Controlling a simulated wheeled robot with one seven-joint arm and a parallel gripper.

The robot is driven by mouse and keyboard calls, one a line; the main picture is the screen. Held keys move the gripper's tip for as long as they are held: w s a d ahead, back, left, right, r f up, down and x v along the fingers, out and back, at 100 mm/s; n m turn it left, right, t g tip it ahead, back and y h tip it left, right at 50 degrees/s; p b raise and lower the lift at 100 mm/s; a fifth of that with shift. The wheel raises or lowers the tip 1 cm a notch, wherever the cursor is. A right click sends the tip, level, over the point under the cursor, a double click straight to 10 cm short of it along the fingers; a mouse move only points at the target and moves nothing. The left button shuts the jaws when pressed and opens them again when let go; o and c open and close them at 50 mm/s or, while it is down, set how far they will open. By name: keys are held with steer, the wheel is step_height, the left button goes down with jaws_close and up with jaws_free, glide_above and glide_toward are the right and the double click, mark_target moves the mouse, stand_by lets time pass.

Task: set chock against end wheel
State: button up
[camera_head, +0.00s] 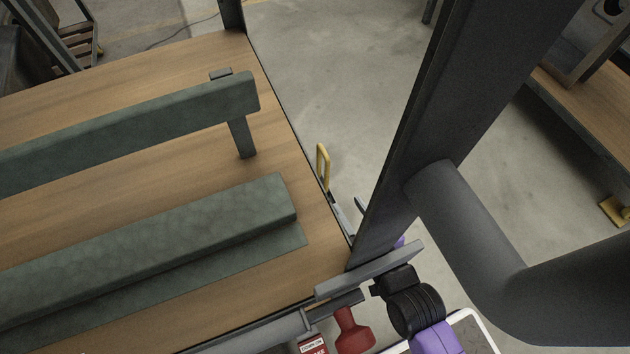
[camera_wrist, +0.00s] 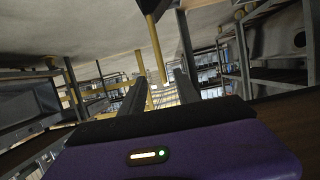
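I cannot make out a chock or an end wheel for certain in either view. My gripper (camera_head: 349,208) is partly hidden behind a dark post in the head view, past the bench edge. In the wrist view its two dark fingers (camera_wrist: 162,75) stand apart, with no object clearly held between them. A yellow loop-shaped piece (camera_head: 323,168) shows by the bench edge, close to the fingers; I cannot tell whether they touch it. A yellow bar (camera_wrist: 155,48) appears between and beyond the fingers in the wrist view.
A wooden bench top (camera_head: 170,75) with green padded rails (camera_head: 150,250) fills the left. The dark post (camera_head: 450,120) stands beside my arm. A red dumbbell-like object (camera_head: 353,332) is low in front. A yellow piece (camera_head: 613,210) lies at far right. Concrete floor is open beyond.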

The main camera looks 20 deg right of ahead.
steer(key=p, duration=0.2)
glide_toward(321, 148)
steer(key=w+f, duration=0.3)
steer(key=w, duration=0.1)
steer(key=shift+r+b+x, duration=0.2)
steer(key=shift+b+x, duration=1.85)
steer(key=shift+x, duration=1.75)
steer(key=shift+w+d, duration=0.1)
steer(key=shift+d, duration=0.05)
jaws_close()
steer(key=shift+r, duration=0.25)
